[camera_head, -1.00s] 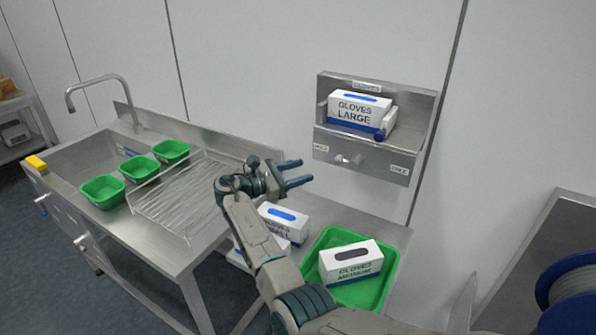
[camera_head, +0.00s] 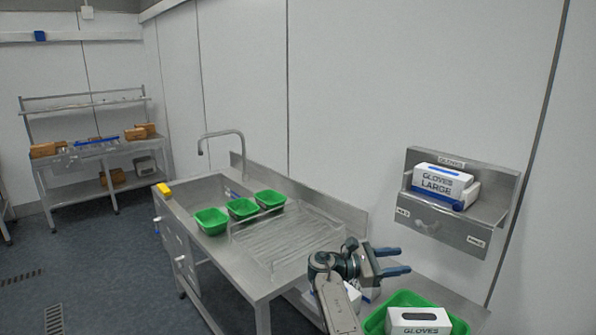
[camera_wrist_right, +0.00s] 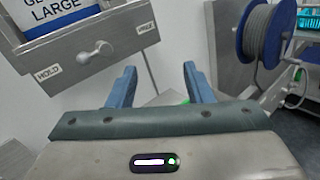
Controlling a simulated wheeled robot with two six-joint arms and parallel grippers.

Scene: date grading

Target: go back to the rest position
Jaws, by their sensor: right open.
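My right gripper (camera_head: 396,262) is open and empty, held above the right end of the steel counter, with its fingers pointing right. In the right wrist view its two blue fingers (camera_wrist_right: 158,86) stand apart with nothing between them. The steel glove dispenser (camera_head: 440,228) on the wall is beyond it and holds a white "GLOVES LARGE" box (camera_head: 437,183). The box also shows at the top left of the right wrist view (camera_wrist_right: 52,22). My left gripper is out of view.
A green tray (camera_head: 375,322) with a white glove box (camera_head: 417,321) sits at the lower right. Another white box is mostly hidden behind my right arm. Green bowls (camera_head: 211,221) stand by the sink, left of a wire rack (camera_head: 290,238). A cable reel (camera_wrist_right: 262,35) shows in the wrist view.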

